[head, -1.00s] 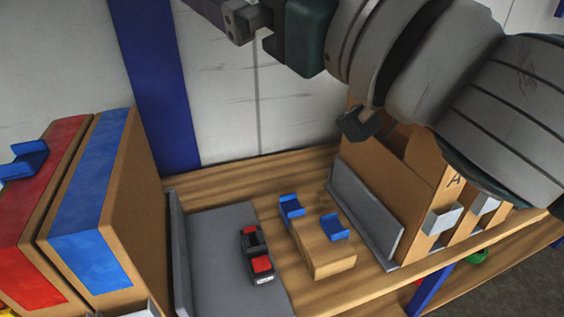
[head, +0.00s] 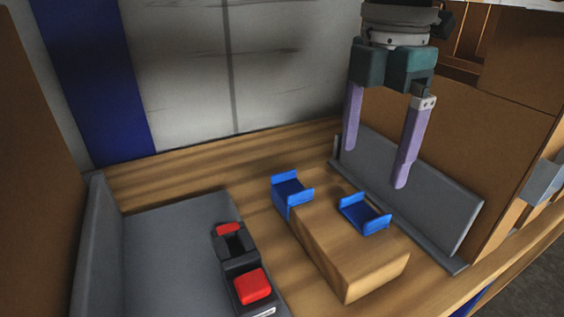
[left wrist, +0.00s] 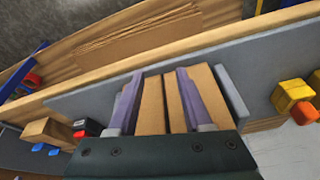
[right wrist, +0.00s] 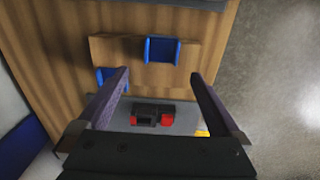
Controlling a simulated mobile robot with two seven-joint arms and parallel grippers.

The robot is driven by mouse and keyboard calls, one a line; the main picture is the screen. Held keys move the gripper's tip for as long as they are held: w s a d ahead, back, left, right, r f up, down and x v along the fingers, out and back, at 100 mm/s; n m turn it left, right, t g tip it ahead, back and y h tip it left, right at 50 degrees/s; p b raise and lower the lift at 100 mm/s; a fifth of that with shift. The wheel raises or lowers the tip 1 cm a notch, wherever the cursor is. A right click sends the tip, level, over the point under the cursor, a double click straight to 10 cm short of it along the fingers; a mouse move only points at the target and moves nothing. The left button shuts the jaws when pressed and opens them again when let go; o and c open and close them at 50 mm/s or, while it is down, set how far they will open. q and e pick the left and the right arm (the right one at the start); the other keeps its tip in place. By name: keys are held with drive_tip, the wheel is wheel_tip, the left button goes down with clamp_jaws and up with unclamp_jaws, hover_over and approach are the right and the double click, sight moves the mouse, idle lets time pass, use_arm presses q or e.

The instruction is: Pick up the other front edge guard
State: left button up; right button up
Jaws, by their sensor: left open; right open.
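Two blue U-shaped edge guards sit on a wooden block (head: 345,262). One guard (head: 292,194) is at the block's back left end, the other guard (head: 364,214) is on its right side. In the right wrist view the guards show at the upper middle (right wrist: 162,50) and lower left (right wrist: 106,78). My right gripper (head: 376,167) points down, open and empty, above and behind the right guard and apart from it. It also shows in the right wrist view (right wrist: 159,73). My left gripper (left wrist: 159,72) is open, with brown cardboard edges between and under its fingers.
A black-and-red tool (head: 240,265) lies on a grey mat (head: 165,250) left of the block. A grey upright panel (head: 420,190) and cardboard cartons (head: 505,110) stand to the right. A brown carton wall (head: 30,200) closes the left side. The wooden bench (head: 200,175) behind the block is clear.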

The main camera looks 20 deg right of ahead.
sight(360, 216)
drive_tip(key=f, duration=0.3)
drive_tip(key=shift+s+b, duration=0.25)
drive_tip(key=shift+b, duration=0.15)
wheel_tip(360, 216, down, 6)
drive_tip(key=shift+w+r+b, duration=0.1)
drive_tip(key=shift+r+b, duration=0.1)
drive_tip(key=shift+b, duration=1)
drive_tip(key=shift+r, duration=0.1)
drive_tip(key=shift+c, duration=0.8)
drive_tip(key=c, duration=1.1)
drive_tip(key=shift+r, duration=0.1)
